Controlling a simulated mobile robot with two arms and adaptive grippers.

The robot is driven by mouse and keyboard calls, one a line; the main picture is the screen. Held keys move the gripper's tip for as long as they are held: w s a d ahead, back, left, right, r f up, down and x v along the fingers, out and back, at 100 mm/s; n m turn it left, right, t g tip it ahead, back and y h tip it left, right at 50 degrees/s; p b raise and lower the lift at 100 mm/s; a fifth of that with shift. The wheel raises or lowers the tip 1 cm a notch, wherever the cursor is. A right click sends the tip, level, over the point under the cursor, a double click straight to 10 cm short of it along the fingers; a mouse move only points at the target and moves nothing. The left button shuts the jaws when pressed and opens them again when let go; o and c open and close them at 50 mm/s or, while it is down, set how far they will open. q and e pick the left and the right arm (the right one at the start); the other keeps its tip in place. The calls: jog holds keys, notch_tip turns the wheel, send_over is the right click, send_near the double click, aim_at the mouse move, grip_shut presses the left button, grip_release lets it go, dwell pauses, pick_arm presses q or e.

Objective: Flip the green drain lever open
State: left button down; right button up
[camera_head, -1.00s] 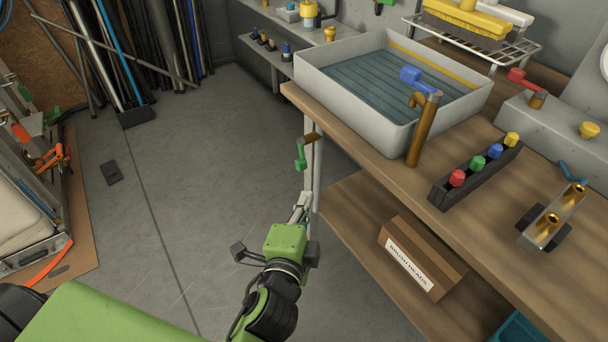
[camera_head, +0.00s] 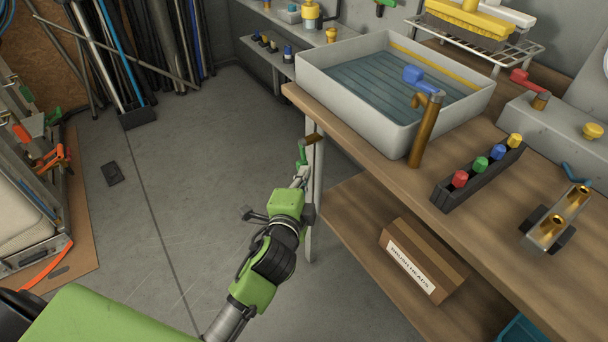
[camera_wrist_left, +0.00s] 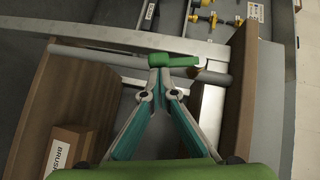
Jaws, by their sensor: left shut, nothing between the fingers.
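The green drain lever (camera_head: 302,155) hangs down from a short brown pipe end (camera_head: 313,139) beside the bench's front leg. In the left wrist view the lever (camera_wrist_left: 184,61) lies across the picture, just beyond the fingertips. My left gripper (camera_head: 302,173) is shut and empty, with its tips at the lower end of the lever. In the left wrist view the gripper (camera_wrist_left: 158,74) has its fingertips together at the lever's left part. They look close to or touching it; I cannot tell which. My right gripper is not in view.
The bench (camera_head: 375,170) carries a grey basin (camera_head: 345,98) with a blue-handled tap (camera_head: 425,130) and a rack (camera_head: 478,175) of coloured knobs. A pale bench leg (camera_head: 315,215) stands right of my gripper. A cardboard box (camera_head: 425,260) sits on the lower shelf.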

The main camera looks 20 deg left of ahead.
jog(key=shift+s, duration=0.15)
pick_arm(q)
jog(key=shift+w+a+f+m+t, duration=0.3)
jog(key=shift+w+a+f+m, duration=0.15)
jog(key=shift+a+f, duration=0.2)
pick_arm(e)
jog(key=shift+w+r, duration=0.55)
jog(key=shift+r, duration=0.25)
